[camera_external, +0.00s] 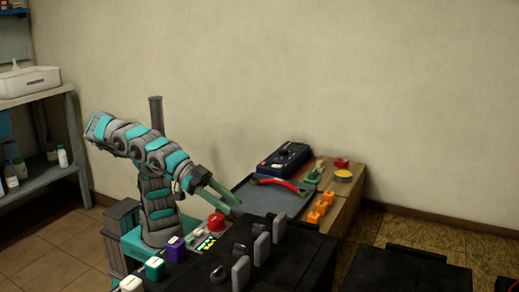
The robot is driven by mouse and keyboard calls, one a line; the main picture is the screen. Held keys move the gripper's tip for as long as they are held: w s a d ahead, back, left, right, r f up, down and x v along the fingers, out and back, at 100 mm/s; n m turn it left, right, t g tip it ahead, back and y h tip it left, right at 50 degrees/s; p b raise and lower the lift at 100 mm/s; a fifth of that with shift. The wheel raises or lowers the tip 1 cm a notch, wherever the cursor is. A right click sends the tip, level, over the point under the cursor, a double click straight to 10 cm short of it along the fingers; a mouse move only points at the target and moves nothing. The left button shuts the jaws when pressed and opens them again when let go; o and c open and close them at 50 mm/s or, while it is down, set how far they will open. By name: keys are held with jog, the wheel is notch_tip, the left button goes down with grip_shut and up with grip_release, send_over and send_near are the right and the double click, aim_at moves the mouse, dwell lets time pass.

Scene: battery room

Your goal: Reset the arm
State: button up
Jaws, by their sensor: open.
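My arm stands left of centre, bent over at the top, with its forearm reaching right and down. My gripper (222,196) is open and empty, its two teal fingers pointing down and to the right. It hangs close to the left edge of a grey tray (246,205), above and beside a red dome-shaped button (216,221). I cannot tell the exact height of the fingertips over the surface below.
A red curved tool (283,183) lies on the tray, with a blue case (284,157) behind. Orange blocks (321,206) and tape rolls (343,175) sit on the wooden bench. Black batteries with upright grey parts (240,272) stand in front. A shelf (40,185) is at left.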

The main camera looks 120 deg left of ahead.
dwell(0.4)
jog(key=s+f+g, duration=0.1)
jog(key=s+f+g+h, duration=0.1)
jog(key=s+f+n+g, duration=0.1)
jog(key=shift+s+d+h, duration=0.25)
jog(key=shift+h, duration=0.15)
jog(key=s+g+h, duration=0.1)
jog(key=s, duration=0.1)
jog(key=s+d+g+h, duration=0.1)
jog(key=s, duration=0.1)
jog(key=s+g, duration=0.1)
jog(key=s, duration=0.1)
jog(key=shift+s+d+f+n+g+h+b, duration=0.2)
jog(key=shift+s+d+n+g+h+b, duration=0.1)
jog(key=shift+h+b, duration=0.1)
jog(key=s+a+f+m+g+y+p, duration=0.1)
jog(key=s+a+f+g+y, duration=0.4)
jog(key=s+a+f, duration=1.1)
jog(key=s+a+g+p, duration=0.1)
jog(key=s+a+g, duration=0.1)
jog(key=a, duration=0.3)
jog(key=shift+s+f+g+p, duration=0.25)
jog(key=shift+s+g+p, duration=0.1)
jog(key=shift+g, duration=0.55)
jog(key=shift+w+d, duration=0.1)
jog(key=shift+d, duration=0.05)
